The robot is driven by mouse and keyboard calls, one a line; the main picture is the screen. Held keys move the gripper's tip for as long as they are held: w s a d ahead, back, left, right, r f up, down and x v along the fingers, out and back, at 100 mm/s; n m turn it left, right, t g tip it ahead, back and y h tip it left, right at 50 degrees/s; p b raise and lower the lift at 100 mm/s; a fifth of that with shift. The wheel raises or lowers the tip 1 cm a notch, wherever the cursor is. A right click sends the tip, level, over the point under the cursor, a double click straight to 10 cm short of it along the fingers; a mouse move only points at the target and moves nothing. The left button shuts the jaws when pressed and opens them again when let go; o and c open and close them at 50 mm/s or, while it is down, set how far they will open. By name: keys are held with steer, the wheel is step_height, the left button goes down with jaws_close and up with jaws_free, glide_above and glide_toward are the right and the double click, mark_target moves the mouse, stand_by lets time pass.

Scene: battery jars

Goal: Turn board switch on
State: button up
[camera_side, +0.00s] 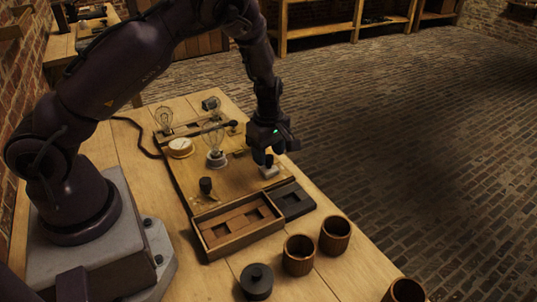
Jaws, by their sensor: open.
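A wooden board (228,184) lies on the table with electrical fittings on it. A small pale block (269,172) with a dark upper part sits near the board's right edge; it may be the switch, but its position is too small to read. My gripper (265,158) points down just above this block, with its jaws open. The fingers partly cover the block, and I cannot tell whether they touch it. A glass bulb (215,146) stands on the board left of my gripper and looks unlit. A round dial (180,147) sits further left.
A wooden tray (205,238) with compartments and a dark tray (293,203) lie in front of the board. Wooden jars (299,255) and (335,235) and a dark lidded pot (257,281) stand nearer. Another bulb (164,119) stands at the back left.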

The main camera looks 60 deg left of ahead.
steer(key=shift+f, duration=0.55)
steer(key=c, duration=0.9)
steer(key=shift+c, duration=0.2)
steer(key=m, duration=0.5)
steer(key=shift+m, duration=0.4)
steer(key=m, duration=0.6)
